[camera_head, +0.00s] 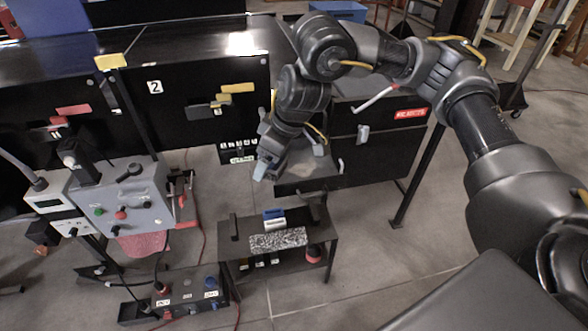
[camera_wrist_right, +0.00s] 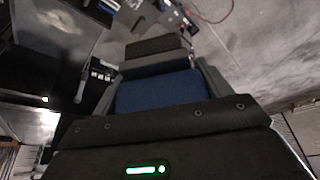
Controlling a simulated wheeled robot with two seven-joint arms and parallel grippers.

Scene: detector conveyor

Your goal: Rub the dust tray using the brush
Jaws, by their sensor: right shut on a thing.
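My right gripper (camera_head: 270,163) hangs from the arm that comes in from the right, just left of the dust tray. In the right wrist view it is shut on a blue block with a dark end, which looks like the brush (camera_wrist_right: 158,92). The brush is hard to make out in the head view. The dust tray (camera_head: 312,181) is a grey open surface at the front of the black conveyor housing. It also shows at the upper left of the right wrist view (camera_wrist_right: 42,42), with a pale smudge on it. I cannot see the brush touching it. My left gripper is out of view.
A low dark stand (camera_head: 313,246) below holds a speckled block (camera_head: 278,240) and a blue and white item (camera_head: 274,218). A grey control box (camera_head: 138,200) and a power strip unit (camera_head: 186,295) are at left. Bare floor lies at lower right of the stand.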

